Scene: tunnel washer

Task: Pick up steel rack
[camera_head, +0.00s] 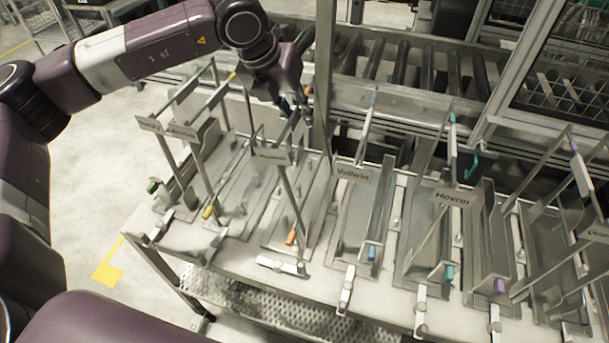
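Several steel racks stand in a row on a long table, each with a tray-like base, upright bars and coloured tabs; some bear name plates. The orange-tabbed rack (290,200) stands left of the middle. My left gripper (296,110) points down at the top of this rack, by its upper bar and an orange tab. The fingers are small, dark and partly mixed with the bars, so whether they touch or grip the bar cannot be told. The blue-tabbed rack (345,232) stands just to its right. My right gripper is not in view.
The table (225,262) has a perforated lower shelf (275,305). A metal post (325,70) rises close beside my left gripper. Behind is a roller conveyor (405,65), with a mesh guard (565,75) at right. Floor with yellow marking (107,274) is clear at left.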

